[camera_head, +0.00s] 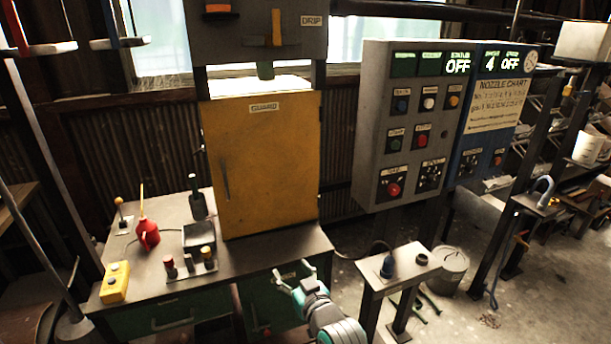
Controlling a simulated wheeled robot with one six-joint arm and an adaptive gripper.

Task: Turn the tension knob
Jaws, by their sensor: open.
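No label reading "tension" can be made out. A black rotary knob with a dial plate (430,177) sits at the bottom right of the grey control box (372,125). Its label is too small to read. Another dark round knob-like part (421,259) is on the small stand (376,272), beside a blue plug-like piece (387,268). My gripper (291,279) is open and looks empty, in front of the workbench and left of the small stand. It is apart from the control box, low in the picture.
The workbench (245,258) carries a yellow guard door (262,165), a red oil can (148,233), a yellow button box (115,282) and several small knobs. A blue panel (476,140) adjoins the control box. A bucket (449,268) stands right of the stand, near open floor.

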